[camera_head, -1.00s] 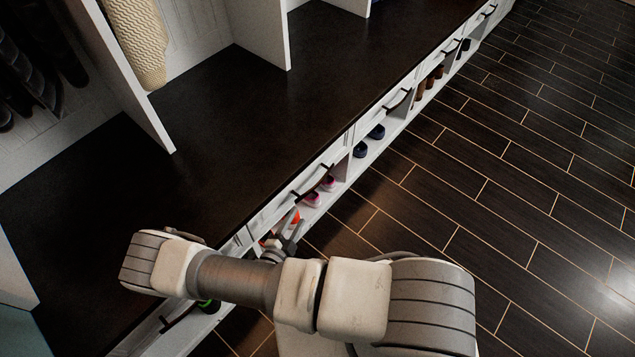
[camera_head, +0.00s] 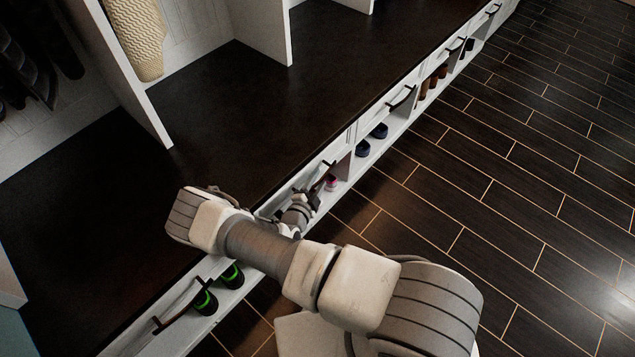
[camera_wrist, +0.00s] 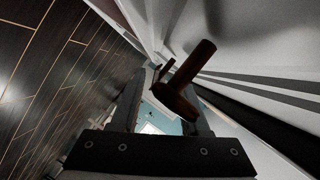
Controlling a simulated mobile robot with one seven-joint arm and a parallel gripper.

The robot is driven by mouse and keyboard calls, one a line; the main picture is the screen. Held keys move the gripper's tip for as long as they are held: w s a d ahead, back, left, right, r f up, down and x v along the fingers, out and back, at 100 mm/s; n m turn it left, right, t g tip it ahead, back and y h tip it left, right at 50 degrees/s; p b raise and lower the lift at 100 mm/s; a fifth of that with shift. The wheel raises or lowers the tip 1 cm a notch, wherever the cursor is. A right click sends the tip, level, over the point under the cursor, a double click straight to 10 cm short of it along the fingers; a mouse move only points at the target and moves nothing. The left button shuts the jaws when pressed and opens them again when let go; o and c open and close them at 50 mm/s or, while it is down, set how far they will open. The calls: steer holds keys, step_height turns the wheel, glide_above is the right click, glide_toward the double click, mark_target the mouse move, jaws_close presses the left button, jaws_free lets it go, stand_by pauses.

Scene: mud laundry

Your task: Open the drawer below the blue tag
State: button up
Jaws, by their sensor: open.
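A row of white drawers runs along the bench front, each with a dark curved handle. My gripper (camera_head: 312,193) is at the drawer front (camera_head: 300,183) in the middle of the head view, beside its dark handle (camera_head: 325,177), which it partly hides. In the wrist view my gripper (camera_wrist: 166,112) is open. A dark brown handle (camera_wrist: 190,78) stands out from the white front close ahead of the fingers, nearer the right one. I cannot tell whether it is between them or touching. I cannot make out a blue tag in either view.
The dark bench top (camera_head: 260,110) lies above the drawers. Cubbies below hold green-lined shoes (camera_head: 232,275), a pink shoe (camera_head: 331,183), blue shoes (camera_head: 370,140) and brown boots (camera_head: 428,83). Another handle (camera_head: 180,308) is at lower left. The dark plank floor (camera_head: 480,180) is clear.

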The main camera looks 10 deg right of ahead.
jaws_close()
stand_by(1.4)
